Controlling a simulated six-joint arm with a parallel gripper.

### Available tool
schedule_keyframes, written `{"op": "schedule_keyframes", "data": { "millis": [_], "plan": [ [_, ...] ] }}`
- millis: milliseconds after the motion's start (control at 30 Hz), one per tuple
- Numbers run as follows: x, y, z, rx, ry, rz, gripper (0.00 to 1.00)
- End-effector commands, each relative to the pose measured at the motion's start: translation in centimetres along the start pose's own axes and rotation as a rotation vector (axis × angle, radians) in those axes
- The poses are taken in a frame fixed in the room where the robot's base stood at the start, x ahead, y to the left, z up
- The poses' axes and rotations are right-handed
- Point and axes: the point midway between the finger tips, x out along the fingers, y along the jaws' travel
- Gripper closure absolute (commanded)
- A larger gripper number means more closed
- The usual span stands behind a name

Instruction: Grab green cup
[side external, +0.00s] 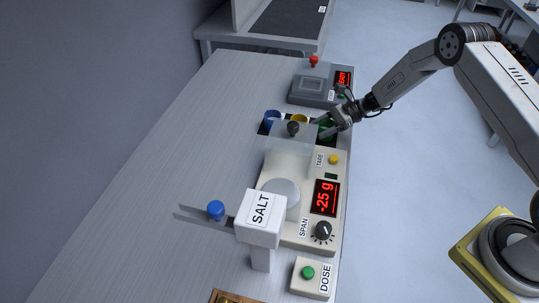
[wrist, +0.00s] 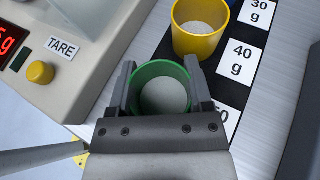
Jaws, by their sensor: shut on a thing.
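The green cup (wrist: 163,87) sits between the two fingers of my gripper (wrist: 160,92) in the wrist view, and the fingers are shut on it from both sides. Its inside shows a pale grey round surface. In the side view the green cup (side external: 326,132) is partly hidden by my gripper (side external: 333,127), at the right end of the row of cups. I cannot tell whether the cup touches the surface under it.
A yellow cup (wrist: 198,28) stands close beside the green one, with a blue cup (side external: 272,118) beyond. The scale (side external: 325,175) reads -25 g and stands near the cups. A salt hopper (side external: 260,218), dose button (side external: 308,272) and grey device (side external: 310,85) are around.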

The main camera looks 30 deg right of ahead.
Motion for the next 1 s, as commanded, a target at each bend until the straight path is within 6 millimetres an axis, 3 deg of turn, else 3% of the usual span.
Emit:
{"op": "schedule_keyframes", "data": {
  "millis": [233, 433, 1000],
  "plan": [
    [-0.4, 0.0, 1.0, -0.002, 0.000, 0.000, 0.93],
    [-1.2, -0.1, 3.0, -0.003, -0.001, 0.000, 0.93],
    [-5.0, 5.8, 8.2, 0.001, -0.002, 0.000, 0.93]
  ]
}}
